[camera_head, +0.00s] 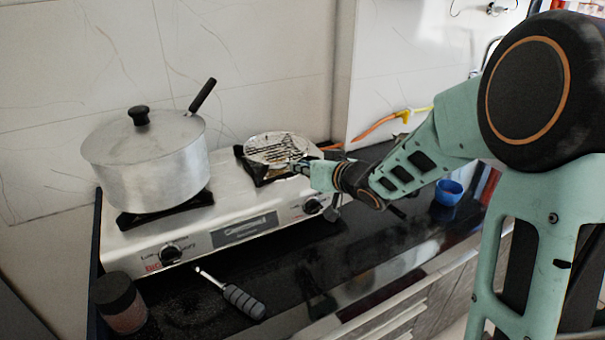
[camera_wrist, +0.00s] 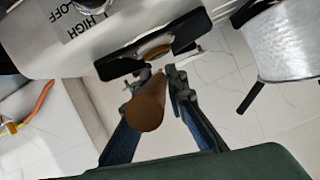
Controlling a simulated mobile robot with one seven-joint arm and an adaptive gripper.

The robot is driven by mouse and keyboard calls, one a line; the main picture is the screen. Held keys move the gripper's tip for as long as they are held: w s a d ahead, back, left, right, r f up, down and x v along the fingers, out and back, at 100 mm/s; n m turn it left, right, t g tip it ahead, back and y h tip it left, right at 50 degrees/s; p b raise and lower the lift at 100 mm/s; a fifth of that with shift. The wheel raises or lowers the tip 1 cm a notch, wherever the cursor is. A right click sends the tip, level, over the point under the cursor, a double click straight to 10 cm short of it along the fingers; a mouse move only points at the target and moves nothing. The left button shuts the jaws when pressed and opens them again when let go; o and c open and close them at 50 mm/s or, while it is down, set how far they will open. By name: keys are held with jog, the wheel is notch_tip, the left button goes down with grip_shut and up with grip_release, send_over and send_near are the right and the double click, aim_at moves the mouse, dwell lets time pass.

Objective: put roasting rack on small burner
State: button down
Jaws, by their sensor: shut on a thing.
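The roasting rack (camera_head: 276,149), a round wire mesh disc, is over the right burner (camera_head: 262,177) of the silver stove in the head view. Whether it rests on the burner's black support or hovers just above it cannot be told. My gripper (camera_head: 303,167) is at the rack's right front edge. In the wrist view my gripper (camera_wrist: 158,85) is shut on the rack's brown handle (camera_wrist: 149,104), whose round end faces the camera. The burner (camera_wrist: 148,56) shows beyond the fingers there. The rack's mesh is hard to make out in that view.
A large lidded pot (camera_head: 150,160) stands on the left burner; it also shows in the wrist view (camera_wrist: 287,42). A blue bowl (camera_head: 448,192) is at right.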

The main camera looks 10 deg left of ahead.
jog(key=shift+f, duration=0.25)
jog(key=shift+f, duration=0.15)
jog(key=c, duration=1.9)
grip_release()
jog(key=shift+c, duration=0.2)
jog(key=shift+d+r, duration=0.1)
jog(key=shift+r, duration=0.2)
jog(key=p+v, duration=0.2)
jog(key=v, duration=1)
jog(key=shift+p, duration=0.3)
jog(key=shift+f, duration=0.1)
